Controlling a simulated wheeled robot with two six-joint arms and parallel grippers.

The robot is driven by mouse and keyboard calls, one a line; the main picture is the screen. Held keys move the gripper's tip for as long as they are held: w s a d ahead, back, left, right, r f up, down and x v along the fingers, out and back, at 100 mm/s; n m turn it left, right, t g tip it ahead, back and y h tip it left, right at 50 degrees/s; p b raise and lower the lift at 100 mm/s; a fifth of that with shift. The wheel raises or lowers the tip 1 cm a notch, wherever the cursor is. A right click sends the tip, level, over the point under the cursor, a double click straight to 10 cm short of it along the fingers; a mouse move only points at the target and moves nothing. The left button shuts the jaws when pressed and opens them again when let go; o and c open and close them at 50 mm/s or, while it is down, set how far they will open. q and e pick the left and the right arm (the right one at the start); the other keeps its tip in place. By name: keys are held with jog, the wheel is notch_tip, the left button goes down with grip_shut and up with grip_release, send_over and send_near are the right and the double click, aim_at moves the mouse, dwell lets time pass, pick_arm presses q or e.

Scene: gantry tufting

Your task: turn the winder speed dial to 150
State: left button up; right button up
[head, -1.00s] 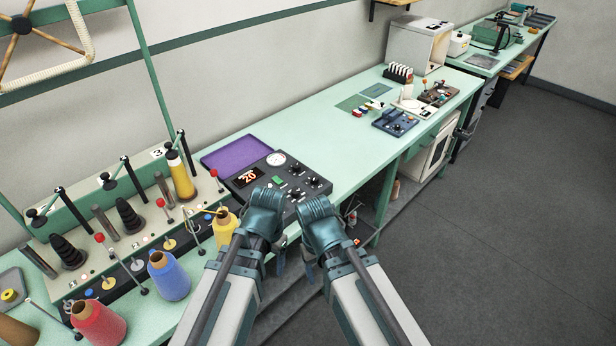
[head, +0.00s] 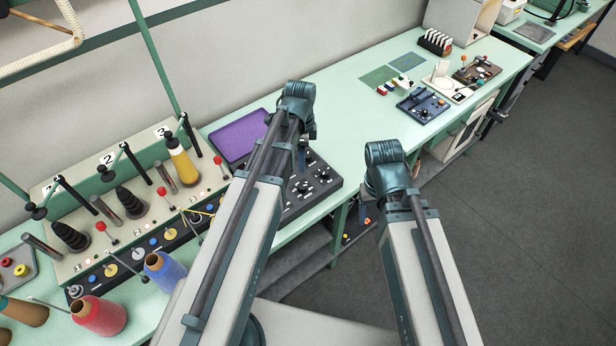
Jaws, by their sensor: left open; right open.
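A dark control panel (head: 328,187) with several black knobs lies on the green bench. My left arm crosses in front of it and hides its left part, with the gauge and the red display. I cannot read which knob is the winder speed dial; one black knob (head: 303,187) shows just right of my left arm. My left gripper (head: 312,132) is open, above the panel's far side and mostly hidden behind its wrist. My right gripper (head: 366,216) is open, apart from the panel, over the bench's front edge to its right, and largely hidden by its wrist.
A purple tray (head: 236,138) lies behind the panel. The winder (head: 140,225) with spindles, levers and thread cones, including a blue cone (head: 165,272), stands at left. A blue device (head: 423,106) sits further right. Bare bench (head: 350,125) lies between it and the panel.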

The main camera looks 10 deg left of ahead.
aim_at(302, 186)
pick_arm(q)
jog(key=shift+f, duration=0.1)
notch_tip(302, 186, down, 14)
jog(key=b, duration=1.3)
jog(key=shift+b, duration=0.4)
jog(key=shift+r, duration=0.25)
grip_shut()
